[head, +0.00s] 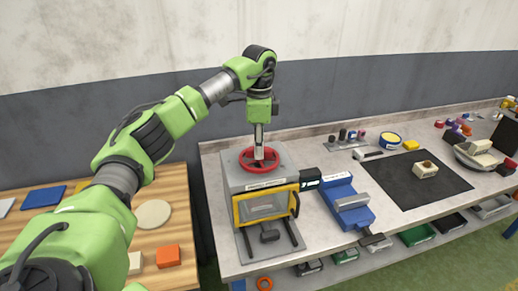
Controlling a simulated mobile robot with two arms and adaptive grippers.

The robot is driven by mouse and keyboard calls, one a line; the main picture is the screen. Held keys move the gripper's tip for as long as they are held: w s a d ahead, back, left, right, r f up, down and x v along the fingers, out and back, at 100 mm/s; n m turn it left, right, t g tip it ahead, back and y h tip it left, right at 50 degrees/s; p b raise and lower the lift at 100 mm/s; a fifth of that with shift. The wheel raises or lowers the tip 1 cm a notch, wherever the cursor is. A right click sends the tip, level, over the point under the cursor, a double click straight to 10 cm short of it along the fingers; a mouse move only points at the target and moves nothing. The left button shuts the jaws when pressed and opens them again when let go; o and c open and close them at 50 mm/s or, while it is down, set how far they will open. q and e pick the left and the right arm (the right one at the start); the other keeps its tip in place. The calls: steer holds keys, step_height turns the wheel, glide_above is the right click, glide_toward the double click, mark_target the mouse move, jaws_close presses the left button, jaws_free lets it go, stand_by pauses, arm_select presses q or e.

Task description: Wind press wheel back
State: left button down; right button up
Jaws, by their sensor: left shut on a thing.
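The red press wheel (273,165) lies flat on top of a grey press (233,179) with a yellow-framed front. My left gripper (259,154) points straight down at the middle of the wheel and is shut on it. The fingertips partly hide the wheel's hub. My right gripper does not show.
A blue vise-like tool (348,203) stands right of the press. A black mat (405,186) with a small beige block lies further right, near a bowl of pale blocks (478,153). A wooden table (178,238) with coloured pieces stands at left.

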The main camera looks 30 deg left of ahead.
arm_select(q)
steer(key=shift+r+n, duration=0.15)
steer(key=shift+n, duration=0.65)
steer(key=c, duration=2)
jaws_free()
steer(key=shift+c, duration=0.2)
step_height(320, 180, up, 12)
steer(key=shift+w+d, duration=0.1)
